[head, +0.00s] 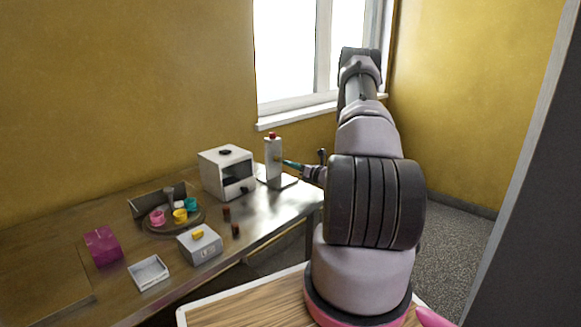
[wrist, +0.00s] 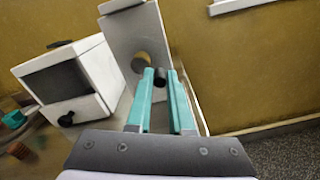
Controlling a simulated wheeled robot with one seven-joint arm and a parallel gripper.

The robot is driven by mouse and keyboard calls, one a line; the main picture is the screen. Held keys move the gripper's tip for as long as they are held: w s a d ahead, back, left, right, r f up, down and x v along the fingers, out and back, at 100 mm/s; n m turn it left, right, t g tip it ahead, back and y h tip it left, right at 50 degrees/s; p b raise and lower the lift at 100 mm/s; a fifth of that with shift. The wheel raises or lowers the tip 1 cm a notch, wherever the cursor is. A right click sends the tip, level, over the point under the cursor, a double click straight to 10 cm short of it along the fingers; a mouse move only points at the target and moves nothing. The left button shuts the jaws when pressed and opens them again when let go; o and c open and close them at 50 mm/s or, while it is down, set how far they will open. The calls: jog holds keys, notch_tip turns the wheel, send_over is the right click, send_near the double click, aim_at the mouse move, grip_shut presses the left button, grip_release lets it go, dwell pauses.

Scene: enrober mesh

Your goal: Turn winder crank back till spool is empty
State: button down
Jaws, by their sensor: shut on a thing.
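The winder is a pale upright plate (head: 270,148) on a flat foot at the table's far right end, with a red piece on top. It also fills the upper middle of the wrist view (wrist: 124,40). A round brass-brown spool or hub (wrist: 143,62) sits on its face; I cannot tell if anything is wound on it. My gripper (head: 287,163) reaches the winder from the right. In the wrist view my teal fingers (wrist: 160,82) are shut on a dark crank knob (wrist: 160,76). The crank arm is mostly hidden by the fingers.
A white box with a dark front and black knob (head: 220,168) stands left of the winder. Nearer are a round tray (head: 188,228) with coloured cups, a magenta box (head: 102,246), a grey box with yellow handle (head: 200,248), a white tray (head: 148,274) and brown cylinders (head: 235,230).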

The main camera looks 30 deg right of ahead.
jog(key=shift+d+n, duration=0.15)
jog(key=shift+n, duration=0.25)
jog(key=c, duration=0.8)
grip_release()
jog(key=shift+r, duration=0.1)
jog(key=v, duration=1.1)
